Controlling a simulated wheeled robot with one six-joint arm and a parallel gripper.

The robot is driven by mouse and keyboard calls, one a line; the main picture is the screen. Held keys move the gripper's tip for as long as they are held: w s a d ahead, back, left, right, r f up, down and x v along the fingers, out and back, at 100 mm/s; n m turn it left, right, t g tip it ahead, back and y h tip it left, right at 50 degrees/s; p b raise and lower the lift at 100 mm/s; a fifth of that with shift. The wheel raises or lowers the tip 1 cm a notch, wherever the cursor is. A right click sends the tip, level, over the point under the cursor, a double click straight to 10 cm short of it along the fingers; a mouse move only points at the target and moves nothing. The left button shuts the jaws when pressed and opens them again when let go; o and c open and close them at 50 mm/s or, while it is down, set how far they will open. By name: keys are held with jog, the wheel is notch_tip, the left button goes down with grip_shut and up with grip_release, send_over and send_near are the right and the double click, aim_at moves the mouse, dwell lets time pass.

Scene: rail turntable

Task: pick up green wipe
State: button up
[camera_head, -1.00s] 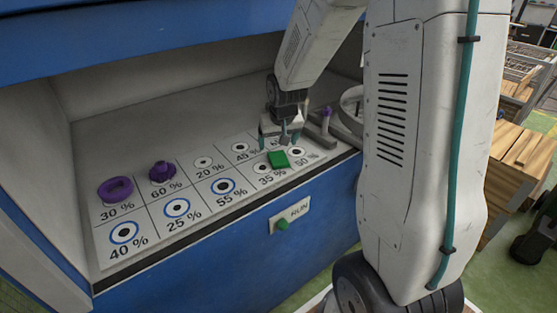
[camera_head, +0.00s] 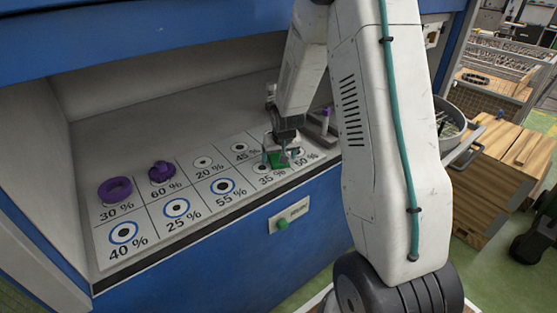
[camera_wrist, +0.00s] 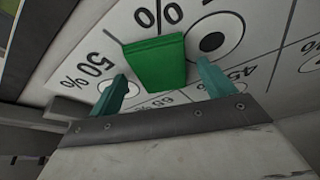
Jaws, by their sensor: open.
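The green wipe (camera_head: 279,160) is a small folded green block lying on the printed sheet near the 35 % and 50 % cells. In the wrist view the green wipe (camera_wrist: 156,62) lies ahead of and between the fingers. My gripper (camera_head: 280,158) is over the wipe in the head view, partly hiding it. In the wrist view my gripper (camera_wrist: 162,82) is open, with one teal finger on each side of the wipe's near end. I cannot tell whether either finger touches it.
The printed sheet (camera_head: 150,208) shows ringed dots with percentages. A purple ring (camera_head: 115,190) and a purple knobbed piece (camera_head: 161,172) sit at its left. A purple-topped piece (camera_head: 325,119) stands behind my gripper. A green button (camera_head: 282,224) is on the blue front. A round metal pan (camera_head: 447,122) is at right.

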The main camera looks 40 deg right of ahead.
jog(key=c, duration=1.1)
jog(key=shift+c, duration=0.2)
jog(key=shift+r, duration=0.2)
jog(key=shift+r, duration=0.6)
notch_tip(320, 180, up, 2)
jog(key=shift+r, duration=0.25)
jog(key=s+r, duration=0.1)
jog(key=s, duration=1.5)
jog(key=shift+d, duration=0.3)
